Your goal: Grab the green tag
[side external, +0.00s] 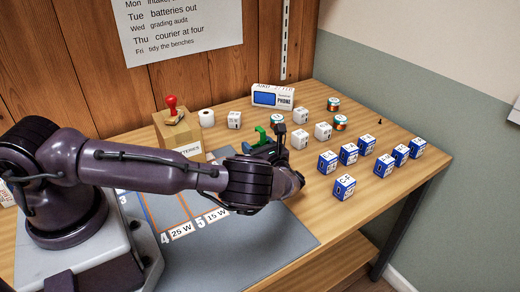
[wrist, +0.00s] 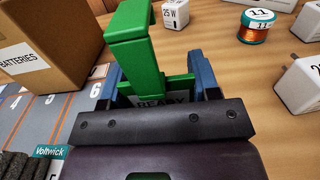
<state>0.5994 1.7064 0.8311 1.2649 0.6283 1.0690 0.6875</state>
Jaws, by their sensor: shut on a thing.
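The green tag (wrist: 132,45) stands upright between my fingers in the wrist view, with a label reading "READY" at its lower part. In the side external view the green tag (side external: 261,134) shows above my gripper (side external: 266,148). My gripper (wrist: 155,88) is shut on the green tag, with a blue finger on each side of it. The tag's lower end is hidden behind the gripper body, so I cannot tell whether it touches the table.
A cardboard box marked "BATTERIES" (side external: 183,140) stands to the left, with a red-handled stamp (side external: 172,105) on it. White cubes (side external: 300,139) and wire spools (side external: 340,122) lie beyond the gripper. Several blue-and-white boxes (side external: 345,187) stand to the right. A grey mat (side external: 265,240) lies in front.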

